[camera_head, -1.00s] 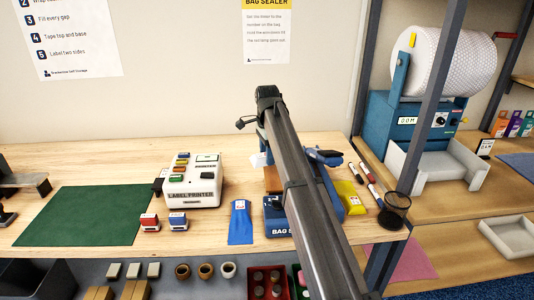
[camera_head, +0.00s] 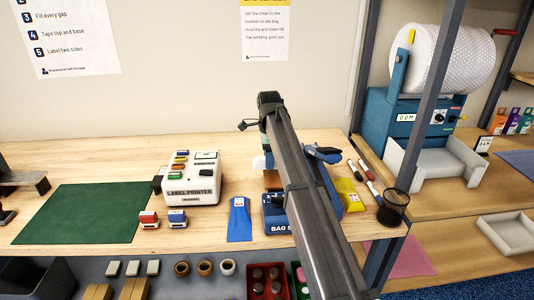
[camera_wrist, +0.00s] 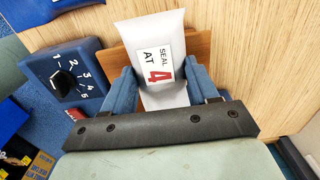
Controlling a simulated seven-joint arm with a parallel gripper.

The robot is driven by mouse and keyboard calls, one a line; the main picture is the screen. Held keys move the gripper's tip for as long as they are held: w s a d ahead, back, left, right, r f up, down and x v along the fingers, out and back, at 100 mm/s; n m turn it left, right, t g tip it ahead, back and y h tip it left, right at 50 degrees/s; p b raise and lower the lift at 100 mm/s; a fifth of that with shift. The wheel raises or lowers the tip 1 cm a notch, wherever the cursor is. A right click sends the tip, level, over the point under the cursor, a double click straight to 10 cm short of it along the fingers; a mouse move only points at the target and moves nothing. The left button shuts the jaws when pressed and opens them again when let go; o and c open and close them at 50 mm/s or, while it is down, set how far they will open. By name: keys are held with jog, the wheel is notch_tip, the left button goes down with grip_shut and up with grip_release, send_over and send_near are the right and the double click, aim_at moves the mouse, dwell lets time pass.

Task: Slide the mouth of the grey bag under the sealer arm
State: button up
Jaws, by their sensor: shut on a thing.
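The grey bag (camera_wrist: 158,55), pale and labelled "SEAL AT 4", is between the two blue fingers of my gripper (camera_wrist: 162,85) in the wrist view. The gripper is shut on it. The bag lies over a brown board (camera_wrist: 197,45) beside the blue dial box (camera_wrist: 72,75), numbered 1 to 5. In the head view the blue bag sealer (camera_head: 275,222) stands on the bench, largely hidden behind my arm. A blue handle (camera_head: 322,153), apparently the sealer arm's, shows right of my arm. A small pale patch (camera_head: 258,162), likely the bag, shows left of it. Whether the mouth is under the sealer arm is hidden.
A blue bag (camera_head: 239,220) lies left of the sealer and a yellow bag (camera_head: 349,195) right of it. The label printer (camera_head: 192,180), stamps and green mat (camera_head: 83,213) are left.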

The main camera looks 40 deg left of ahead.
jog(key=shift+w+d+f, duration=0.15)
jog(key=shift+d+f, duration=0.05)
jog(key=shift+f, duration=0.55)
jog(key=shift+w+d+f, duration=0.15)
jog(key=shift+w+d, duration=0.05)
jog(key=shift+w+d+f, duration=0.25)
jog(key=shift+w+d, duration=0.7)
jog(key=shift+w, duration=0.05)
jog(key=shift+w+d+f, duration=0.2)
jog(key=shift+w+d, duration=0.75)
jog(key=shift+f, duration=0.15)
jog(key=o, duration=1.2)
